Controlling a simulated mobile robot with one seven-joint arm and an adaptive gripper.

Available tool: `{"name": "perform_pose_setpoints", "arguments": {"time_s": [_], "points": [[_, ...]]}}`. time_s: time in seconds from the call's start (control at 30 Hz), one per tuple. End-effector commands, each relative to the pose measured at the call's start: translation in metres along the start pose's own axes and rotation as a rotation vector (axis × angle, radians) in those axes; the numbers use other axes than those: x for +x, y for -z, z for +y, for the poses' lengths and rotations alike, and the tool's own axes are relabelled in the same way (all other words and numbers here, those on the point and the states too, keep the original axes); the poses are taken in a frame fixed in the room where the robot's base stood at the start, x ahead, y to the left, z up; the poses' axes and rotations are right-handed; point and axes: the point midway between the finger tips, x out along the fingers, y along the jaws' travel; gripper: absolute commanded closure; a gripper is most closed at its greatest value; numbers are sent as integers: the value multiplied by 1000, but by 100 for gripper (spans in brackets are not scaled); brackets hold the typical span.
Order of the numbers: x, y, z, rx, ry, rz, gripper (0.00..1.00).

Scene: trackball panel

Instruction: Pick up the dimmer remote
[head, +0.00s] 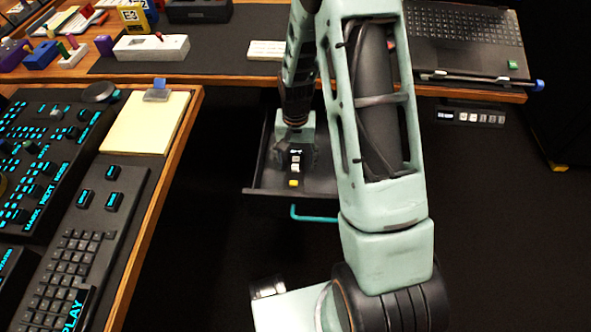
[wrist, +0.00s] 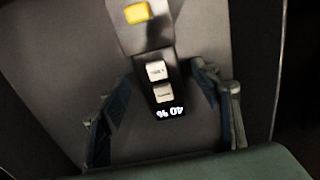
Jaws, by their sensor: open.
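The dimmer remote (head: 295,160) lies in an open dark drawer (head: 262,190) below the desk. In the wrist view the remote (wrist: 158,84) shows two white buttons and a display reading 40 %, upside down. My gripper (wrist: 161,74) is open, with one finger on each side of the remote and visible gaps between. In the head view my gripper (head: 297,135) reaches down into the drawer over the remote's far end. Finger height above the drawer floor is unclear.
The drawer has a teal handle (head: 313,215) at its front. The wooden desk edge (head: 240,80) runs above it. A console with a keyboard (head: 75,265) and notepad (head: 147,122) stands at left. A laptop (head: 465,40) is at upper right.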

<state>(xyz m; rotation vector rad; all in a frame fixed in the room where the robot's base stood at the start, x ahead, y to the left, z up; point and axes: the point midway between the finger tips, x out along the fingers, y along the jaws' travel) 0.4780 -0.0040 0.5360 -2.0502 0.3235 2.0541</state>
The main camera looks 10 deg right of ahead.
Motion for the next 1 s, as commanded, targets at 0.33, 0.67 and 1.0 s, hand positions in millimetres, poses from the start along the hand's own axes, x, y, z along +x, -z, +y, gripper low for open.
{"name": "perform_pose_setpoints", "arguments": {"time_s": [0.33, 0.67, 1.0], "points": [[6, 1, 0, 1, 1, 3, 50], [6, 1, 0, 1, 1, 2, 86], [-3, 1, 0, 1, 1, 4, 89]]}}
